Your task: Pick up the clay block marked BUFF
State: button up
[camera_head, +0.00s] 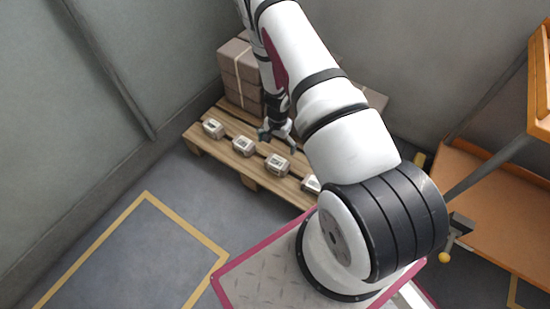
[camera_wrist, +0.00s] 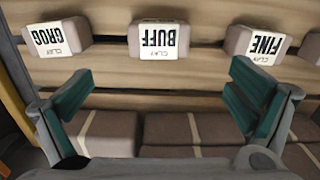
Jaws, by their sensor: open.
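In the wrist view the BUFF clay block (camera_wrist: 159,40) lies near the top centre, a brown block with a white label that reads upside down. The GROG block (camera_wrist: 55,40) is to its left and the FINE block (camera_wrist: 258,44) to its right. My gripper (camera_wrist: 160,92) is open and empty, its green-padded fingers spread wide, with the BUFF block beyond the gap between them. In the head view my gripper (camera_head: 277,143) is over the pallet, just behind the third block from the left (camera_head: 277,164). Its place in the row matches BUFF, but labels are unreadable there.
The blocks sit in a row along the front of a wooden pallet (camera_head: 222,148). Strapped brown packs (camera_head: 238,75) are stacked at the back of the pallet, close to my gripper. An orange shelf unit (camera_head: 480,195) stands at the right. The floor at front left is clear.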

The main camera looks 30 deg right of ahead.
aim_at(277, 162)
notch_tip(277, 162, down, 9)
jog(key=b, duration=0.3)
jog(key=shift+d+f, duration=0.1)
jog(key=shift+d, duration=0.05)
jog(key=shift+f+b, duration=1.45)
jog(key=shift+f, duration=1.25)
jog(key=shift+r, duration=0.1)
jog(key=c, duration=1.7)
